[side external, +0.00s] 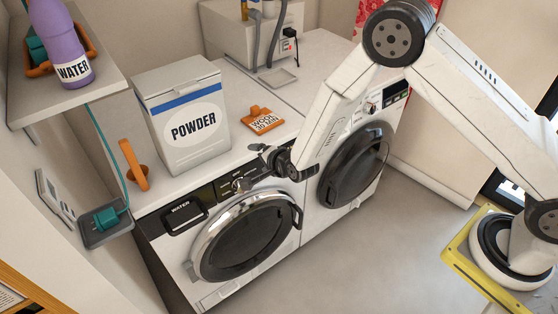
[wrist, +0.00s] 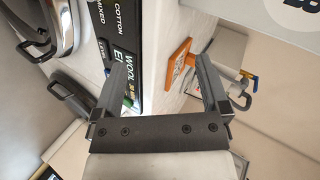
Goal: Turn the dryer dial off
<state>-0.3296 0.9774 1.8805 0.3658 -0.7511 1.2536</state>
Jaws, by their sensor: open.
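Two white front-loading machines stand side by side in the side view. The right machine (side external: 345,122) has a silver dial (side external: 371,107) and a dark display on its upper front, partly behind my arm. The left machine (side external: 175,238) has a chrome-rimmed door and a small silver knob (side external: 240,184) on its black panel. No label tells me which is the dryer. My gripper (side external: 262,158) is open and empty, above the left machine's front top edge, right of that knob. In the wrist view, my open gripper (wrist: 158,85) is beside a black panel (wrist: 122,50) lettered "COTTON", "MIXED" and "WOOL".
A grey box with hoses (side external: 252,35) is behind. The floor (side external: 350,260) in front is clear.

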